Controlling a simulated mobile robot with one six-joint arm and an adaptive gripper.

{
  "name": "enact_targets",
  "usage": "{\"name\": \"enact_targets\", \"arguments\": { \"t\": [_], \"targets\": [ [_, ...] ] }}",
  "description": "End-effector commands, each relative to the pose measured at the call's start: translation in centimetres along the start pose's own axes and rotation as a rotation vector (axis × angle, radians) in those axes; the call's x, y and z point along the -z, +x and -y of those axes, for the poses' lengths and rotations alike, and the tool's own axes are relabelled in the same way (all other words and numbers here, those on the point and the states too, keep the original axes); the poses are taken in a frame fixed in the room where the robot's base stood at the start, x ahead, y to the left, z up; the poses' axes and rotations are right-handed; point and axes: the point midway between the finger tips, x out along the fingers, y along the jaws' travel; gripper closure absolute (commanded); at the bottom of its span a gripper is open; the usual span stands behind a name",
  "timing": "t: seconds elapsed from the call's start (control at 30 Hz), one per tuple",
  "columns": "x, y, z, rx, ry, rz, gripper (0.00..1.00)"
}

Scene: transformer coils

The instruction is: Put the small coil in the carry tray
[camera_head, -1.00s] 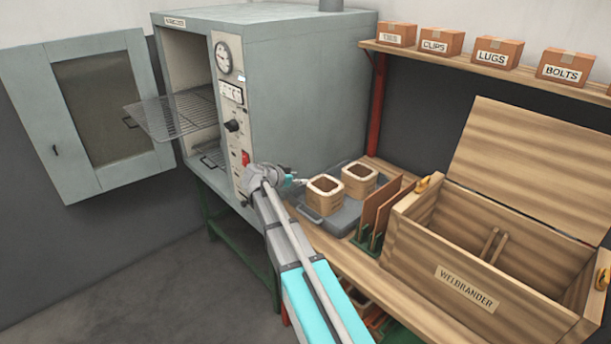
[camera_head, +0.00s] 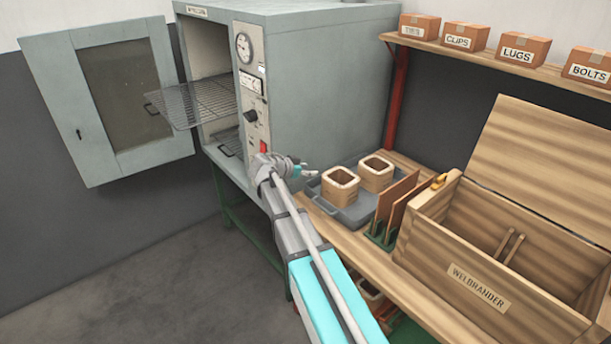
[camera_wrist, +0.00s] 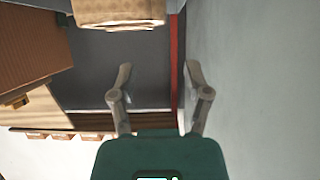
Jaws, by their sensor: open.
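The grey carry tray (camera_head: 359,216) lies on the wooden bench right of the oven. Two square, hollow, tan coils stand upright in it: a front one (camera_head: 340,191) and a back one (camera_head: 376,178). They look alike in size, so I cannot tell whether either is the small coil. My gripper (camera_head: 306,171) is left of the front coil, by the oven's front corner. In the wrist view its fingers (camera_wrist: 158,80) are spread with nothing between them. A tan coil-like block (camera_wrist: 118,14) shows at the top there, cut off by the edge.
The oven (camera_head: 300,75) stands open, its wire rack (camera_head: 190,105) pulled out and door (camera_head: 110,100) swung left. Upright brown boards (camera_head: 397,200) stand right of the tray, beside an open wooden crate (camera_head: 430,225). Labelled boxes (camera_head: 465,36) line the shelf above. Something partly hidden sits below the bench.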

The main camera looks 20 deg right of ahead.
Motion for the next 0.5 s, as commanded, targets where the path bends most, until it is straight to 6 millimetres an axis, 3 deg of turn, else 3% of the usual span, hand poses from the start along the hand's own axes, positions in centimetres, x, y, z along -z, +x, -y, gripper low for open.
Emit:
{"name": "enact_targets", "arguments": {
  "t": [0.27,0.5],
  "targets": [
    [-1.6,-0.4,-1.9,-0.006,-0.076,0.075,0.38],
    [-6.1,-2.1,-6.7,0.017,-0.303,0.299,0.38]
  ]
}}
